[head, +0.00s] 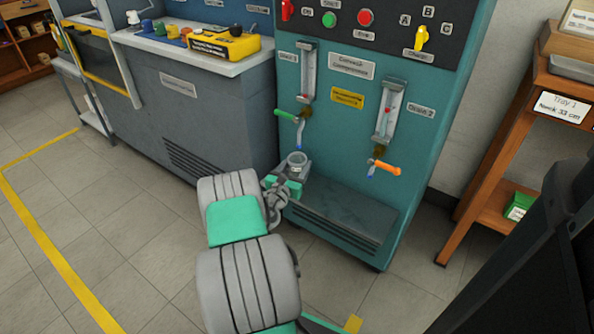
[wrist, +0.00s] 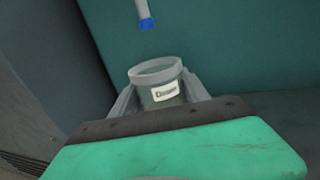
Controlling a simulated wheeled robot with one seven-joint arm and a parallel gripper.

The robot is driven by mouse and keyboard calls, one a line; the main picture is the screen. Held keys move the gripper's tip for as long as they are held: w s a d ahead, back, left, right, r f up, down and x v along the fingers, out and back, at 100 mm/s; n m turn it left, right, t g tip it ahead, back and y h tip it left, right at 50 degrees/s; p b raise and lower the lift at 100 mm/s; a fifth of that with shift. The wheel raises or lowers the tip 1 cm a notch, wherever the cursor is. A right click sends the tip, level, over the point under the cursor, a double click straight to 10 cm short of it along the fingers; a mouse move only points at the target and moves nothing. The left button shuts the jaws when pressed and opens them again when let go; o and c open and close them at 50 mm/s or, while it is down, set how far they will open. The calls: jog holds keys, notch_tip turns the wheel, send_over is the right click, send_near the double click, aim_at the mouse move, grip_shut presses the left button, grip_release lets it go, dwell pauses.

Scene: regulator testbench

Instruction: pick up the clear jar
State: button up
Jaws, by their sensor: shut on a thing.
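The clear jar (head: 297,161) is a small open-topped jar with a grey rim. My gripper (head: 290,177) is shut on it, in front of the teal bench at its left side. In the wrist view the jar (wrist: 160,86) stands upright between the two grey fingers (wrist: 158,103) and carries a white label. Its lower part is hidden behind the gripper body. A blue-tipped spout (wrist: 146,22) hangs above and behind the jar, apart from it. Whether the jar touches the ledge below cannot be told.
The teal bench (head: 337,198) has a green-handled tap (head: 287,117) and an orange-handled tap (head: 384,167) above a dark low ledge (head: 340,215). A grey cabinet (head: 200,115) adjoins on the left. A wooden shelf (head: 500,140) stands at right. The tiled floor at left is clear.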

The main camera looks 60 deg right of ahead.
jog(key=c, duration=0.4)
jog(key=shift+o, duration=0.2)
jog(key=shift+r, duration=0.2)
jog(key=shift+r+p, duration=0.85)
jog(key=shift+p, duration=0.05)
jog(key=a+b, duration=0.2)
jog(key=a, duration=1.6)
jog(key=shift+s+f, duration=0.3)
jog(key=shift+s, duration=0.15)
